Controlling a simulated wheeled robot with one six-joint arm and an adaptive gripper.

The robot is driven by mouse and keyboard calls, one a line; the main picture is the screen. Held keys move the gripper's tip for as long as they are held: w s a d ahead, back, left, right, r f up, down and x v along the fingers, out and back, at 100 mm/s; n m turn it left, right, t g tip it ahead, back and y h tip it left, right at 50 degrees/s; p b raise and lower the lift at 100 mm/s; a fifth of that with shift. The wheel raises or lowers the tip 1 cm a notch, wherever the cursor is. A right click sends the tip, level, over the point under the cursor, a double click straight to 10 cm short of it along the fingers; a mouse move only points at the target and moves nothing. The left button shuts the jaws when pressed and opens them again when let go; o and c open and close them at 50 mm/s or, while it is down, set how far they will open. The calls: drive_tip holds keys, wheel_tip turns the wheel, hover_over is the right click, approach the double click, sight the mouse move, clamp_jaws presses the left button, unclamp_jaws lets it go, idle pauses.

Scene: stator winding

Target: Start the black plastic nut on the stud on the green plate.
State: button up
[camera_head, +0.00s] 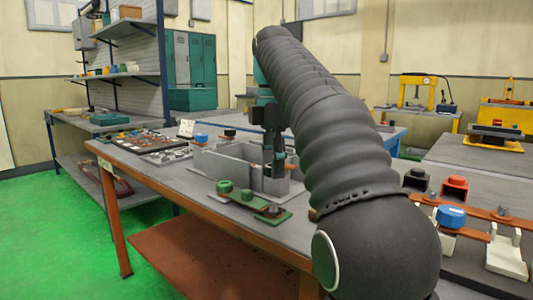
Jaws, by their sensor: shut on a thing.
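The green plate (287,217) lies on the near part of the workbench, in front of a grey walled tray. Two green knobs (225,186) stand at its left part, and a small metal stud (273,208) on a copper-coloured strip is at its right end. My gripper (275,170) points down over the grey tray, behind the plate and apart from it. Its fingers are shut on a small dark thing, taken as the black plastic nut, which I can hardly tell from the dark fingertips.
The grey tray (215,165) has upright walls close around and below my gripper. A dark tray of small parts (140,143) lies at the bench's far left. My arm covers the middle right.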

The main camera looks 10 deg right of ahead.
sight(274, 203)
drive_tip(key=shift+w+f, duration=0.15)
drive_tip(key=shift+w, duration=0.1)
drive_tip(key=shift+d+f, duration=0.15)
drive_tip(key=shift+f, duration=1.85)
drive_tip(key=shift+f+b, duration=0.65)
drive_tip(key=shift+f, duration=0.45)
drive_tip(key=shift+p, duration=0.6)
drive_tip(key=shift+f, duration=0.85)
idle(0.6)
drive_tip(key=m, duration=0.6)
drive_tip(key=shift+s, duration=0.1)
drive_tip(key=o, duration=1.1)
